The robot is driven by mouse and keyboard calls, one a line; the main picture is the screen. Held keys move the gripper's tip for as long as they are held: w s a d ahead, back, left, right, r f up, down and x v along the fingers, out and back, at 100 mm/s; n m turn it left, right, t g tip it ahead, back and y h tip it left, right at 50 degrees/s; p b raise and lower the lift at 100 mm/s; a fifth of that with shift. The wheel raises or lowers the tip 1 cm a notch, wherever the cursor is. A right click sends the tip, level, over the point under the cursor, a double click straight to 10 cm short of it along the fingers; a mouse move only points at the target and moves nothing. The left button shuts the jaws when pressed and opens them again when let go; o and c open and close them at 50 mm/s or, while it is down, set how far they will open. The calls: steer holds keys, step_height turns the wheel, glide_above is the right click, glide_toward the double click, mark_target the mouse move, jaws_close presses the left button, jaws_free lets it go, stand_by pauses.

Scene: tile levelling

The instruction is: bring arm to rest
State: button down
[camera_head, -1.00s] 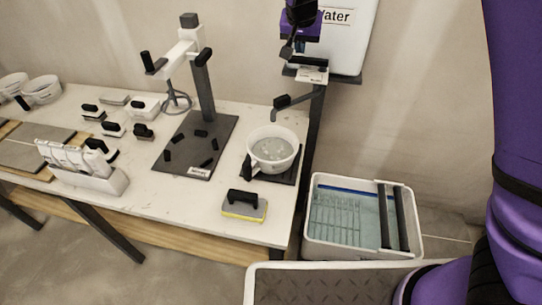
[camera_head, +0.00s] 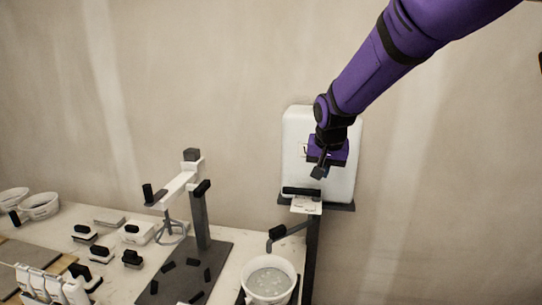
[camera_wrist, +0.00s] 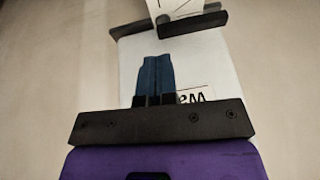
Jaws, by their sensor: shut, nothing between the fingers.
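My gripper (camera_head: 318,172) is at the end of my purple arm, in front of the white water container (camera_head: 345,180) at the upper right of the head view. In the wrist view my gripper (camera_wrist: 153,75) shows its two blue-grey fingers together, with nothing between them. Behind them is the white water container (camera_wrist: 210,70) with part of its printed label. I cannot tell exactly how far the fingers are from it.
A dark shelf (camera_head: 343,207) on a post carries the container, above a white bucket (camera_head: 268,283). A grey and white stand (camera_head: 199,220) rises from the table at left. Small black-handled tools (camera_head: 131,259) lie further left. The wall at right is clear.

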steer(key=s+d+r+y, duration=0.1)
steer(key=s+d+r, duration=0.45)
steer(key=s, duration=0.25)
steer(key=s+d+r+y, duration=0.1)
steer(key=s+d+r, duration=0.3)
steer(key=s+d, duration=0.35)
steer(key=s+d+n+h, duration=0.1)
steer(key=s+d, duration=0.1)
steer(key=s, duration=0.7)
steer(key=s+d+n+t+h, duration=0.1)
steer(key=s, duration=0.8)
steer(key=shift+s+d, duration=0.4)
steer(key=shift+w+r, duration=0.1)
